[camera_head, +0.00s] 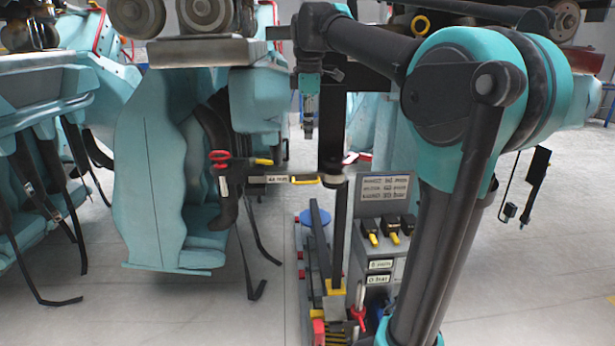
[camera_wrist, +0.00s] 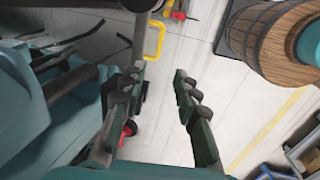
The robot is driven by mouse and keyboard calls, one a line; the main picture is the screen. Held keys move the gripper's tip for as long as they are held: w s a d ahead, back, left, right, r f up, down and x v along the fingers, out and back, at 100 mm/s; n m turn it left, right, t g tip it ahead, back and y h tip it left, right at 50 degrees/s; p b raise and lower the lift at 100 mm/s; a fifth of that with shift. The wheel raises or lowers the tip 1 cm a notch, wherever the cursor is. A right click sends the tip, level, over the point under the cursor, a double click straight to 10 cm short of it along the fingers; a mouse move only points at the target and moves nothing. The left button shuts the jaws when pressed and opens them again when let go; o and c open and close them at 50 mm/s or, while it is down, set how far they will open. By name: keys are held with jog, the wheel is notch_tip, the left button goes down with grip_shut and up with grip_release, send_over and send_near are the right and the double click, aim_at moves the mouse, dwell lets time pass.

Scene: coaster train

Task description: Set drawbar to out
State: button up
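A short dark horizontal bar (camera_head: 258,180) with a small white label hangs left of the black post in the head view. A yellow handle (camera_head: 304,180) is at its right end. I cannot tell for certain whether this bar is the drawbar. My gripper (camera_head: 308,132) points down above it, apart from it, at the end of my arm. In the wrist view, my gripper (camera_wrist: 160,78) has its two fingers spread with bare floor between them. A yellow loop handle (camera_wrist: 155,40) stands beyond the fingertips. A red part (camera_wrist: 129,128) is partly hidden behind the left finger.
Teal coaster seats (camera_head: 155,170) with hanging straps fill the left. A grey panel (camera_head: 384,205) with labels and black-and-yellow switches stands right of the post (camera_head: 338,215). A wooden barrel (camera_wrist: 275,40) is at upper right in the wrist view. Floor at the lower left is clear.

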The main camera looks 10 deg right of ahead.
aim_at(307, 182)
jog(key=w+f, duration=0.1)
jog(key=f, duration=0.4)
jog(key=w+f, duration=0.1)
jog(key=f, duration=0.5)
jog(key=w+f, duration=0.1)
jog(key=f, duration=0.4)
jog(key=shift+d+f, duration=0.1)
jog(key=shift+f, duration=0.2)
grip_shut()
